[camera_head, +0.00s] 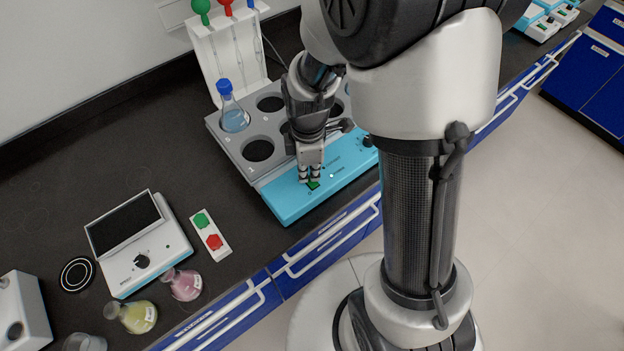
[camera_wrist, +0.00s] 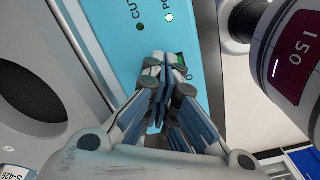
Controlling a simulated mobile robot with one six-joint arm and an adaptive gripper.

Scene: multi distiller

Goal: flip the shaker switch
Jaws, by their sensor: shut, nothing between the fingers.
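The shaker, or multi-hole unit, has a light-blue front panel (camera_head: 290,204) and a grey top with round holes. A small green switch (camera_head: 313,185) is on the panel near its front edge. My gripper (camera_head: 310,175) is shut and empty, pointing down at the panel with its fingertips right at the green switch. Whether they touch it I cannot tell. In the wrist view the closed fingers (camera_wrist: 164,62) cover most of the switch, and a bit of green (camera_wrist: 180,55) shows beside the tips. A lit indicator (camera_wrist: 169,17) and partly hidden lettering are on the panel (camera_wrist: 120,45).
A blue-capped flask (camera_head: 234,117) stands in one hole of the unit. To the left are a device with a dark plate (camera_head: 125,226), a green-and-red button box (camera_head: 210,233), and yellow (camera_head: 137,316) and pink (camera_head: 183,284) flasks. The bench's front edge is close to the panel.

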